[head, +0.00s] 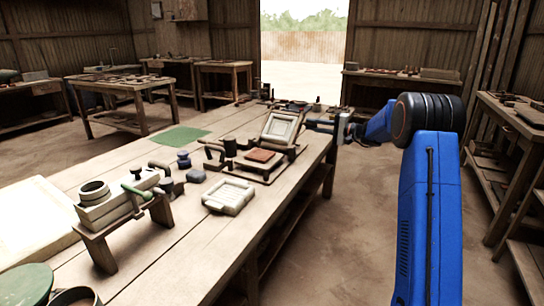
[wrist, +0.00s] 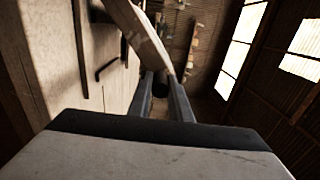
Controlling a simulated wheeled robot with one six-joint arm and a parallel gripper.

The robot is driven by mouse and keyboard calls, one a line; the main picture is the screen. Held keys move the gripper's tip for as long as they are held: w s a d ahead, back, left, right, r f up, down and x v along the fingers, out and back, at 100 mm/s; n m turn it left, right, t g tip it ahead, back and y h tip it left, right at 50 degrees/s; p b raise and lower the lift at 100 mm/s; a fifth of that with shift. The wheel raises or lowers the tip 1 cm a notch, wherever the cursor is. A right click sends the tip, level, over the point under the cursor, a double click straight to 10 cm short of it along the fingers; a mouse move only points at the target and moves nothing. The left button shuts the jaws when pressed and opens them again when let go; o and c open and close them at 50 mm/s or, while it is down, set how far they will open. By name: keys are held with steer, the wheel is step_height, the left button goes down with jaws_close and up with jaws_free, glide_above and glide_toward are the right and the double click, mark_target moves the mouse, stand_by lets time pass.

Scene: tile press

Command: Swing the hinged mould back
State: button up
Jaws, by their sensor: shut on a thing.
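The hinged mould (head: 281,128) is a pale rectangular frame, standing tilted up above its dark base (head: 265,172). A reddish-brown tile (head: 261,156) lies on the base in front of it. My gripper (head: 311,124) reaches in from the right to the mould's right side. In the wrist view my gripper (wrist: 164,90) has its two fingers on either side of a small dark round handle (wrist: 160,86), and it is shut on it. The mould also shows there as a slanting pale slab (wrist: 140,33) just beyond the fingers. The finger contact itself is partly hidden.
A pale tray-like mould (head: 229,196) lies on the workbench (head: 190,245) in front of the press. Dark knobbed tools (head: 184,160) and a wooden stand (head: 125,215) with stacked pale pieces are to the left. A green sheet (head: 180,137) lies farther back. The floor right of the bench is clear.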

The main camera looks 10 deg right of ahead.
steer(key=f, duration=0.1)
steer(key=w+d+f, duration=0.1)
steer(key=f, duration=0.2)
steer(key=shift+w+d+f, duration=0.15)
steer(key=shift+w+f, duration=0.05)
steer(key=shift+f, duration=2.7)
steer(key=o, duration=0.7)
steer(key=shift+c, duration=0.2)
steer(key=v, duration=0.7)
steer(key=shift+s+d, duration=0.25)
steer(key=shift+s, duration=0.05)
